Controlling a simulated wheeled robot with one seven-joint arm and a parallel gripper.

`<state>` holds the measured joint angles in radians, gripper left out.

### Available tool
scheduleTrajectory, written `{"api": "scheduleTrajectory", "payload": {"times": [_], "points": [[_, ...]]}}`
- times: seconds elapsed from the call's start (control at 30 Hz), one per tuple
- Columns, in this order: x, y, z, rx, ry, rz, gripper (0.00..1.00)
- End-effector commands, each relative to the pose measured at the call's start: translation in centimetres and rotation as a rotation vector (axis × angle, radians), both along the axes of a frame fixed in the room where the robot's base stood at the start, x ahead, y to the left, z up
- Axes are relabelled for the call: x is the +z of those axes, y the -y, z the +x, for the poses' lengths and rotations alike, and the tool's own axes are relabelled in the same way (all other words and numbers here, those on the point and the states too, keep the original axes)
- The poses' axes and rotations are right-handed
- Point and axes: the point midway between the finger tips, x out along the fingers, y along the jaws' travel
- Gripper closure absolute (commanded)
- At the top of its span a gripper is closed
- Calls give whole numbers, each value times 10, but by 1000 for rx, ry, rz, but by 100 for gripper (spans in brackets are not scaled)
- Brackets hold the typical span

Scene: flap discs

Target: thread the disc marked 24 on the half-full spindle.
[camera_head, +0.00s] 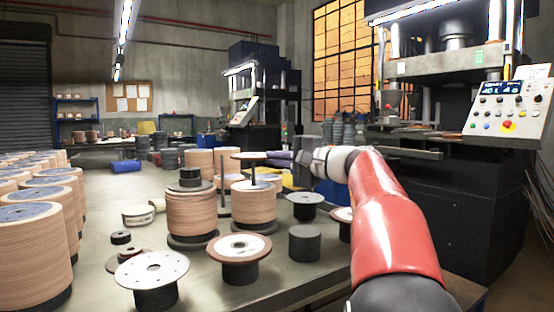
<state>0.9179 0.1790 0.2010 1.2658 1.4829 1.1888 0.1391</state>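A spindle stacked partway with tan flap discs (256,208) stands mid-table, its thin dark rod (254,176) rising above the stack. A thin, pale-topped disc (249,156) is level at the rod's upper end; I cannot tell whether the rod passes through it. My gripper (297,166) is just right of this disc, seen from behind. Its fingertips are unclear, so I cannot tell whether it grips the disc. A white disc (153,268) and a tan-rimmed disc (239,246) lie on black stands in front. No number 24 is legible.
A taller tan stack (192,210) with black pieces on top stands left of the spindle. A black cylinder (305,243) and a black stand (305,199) are at right. Several tan stacks (35,240) fill the left edge. A press control panel (508,107) is at right.

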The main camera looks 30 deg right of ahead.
Motion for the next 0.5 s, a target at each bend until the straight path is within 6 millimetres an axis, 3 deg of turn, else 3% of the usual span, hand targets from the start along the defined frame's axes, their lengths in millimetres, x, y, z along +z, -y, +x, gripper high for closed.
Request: {"api": "scheduleTrajectory", "payload": {"times": [0.5], "points": [[-14, -1, 0, 1, 1, 0, 100]]}}
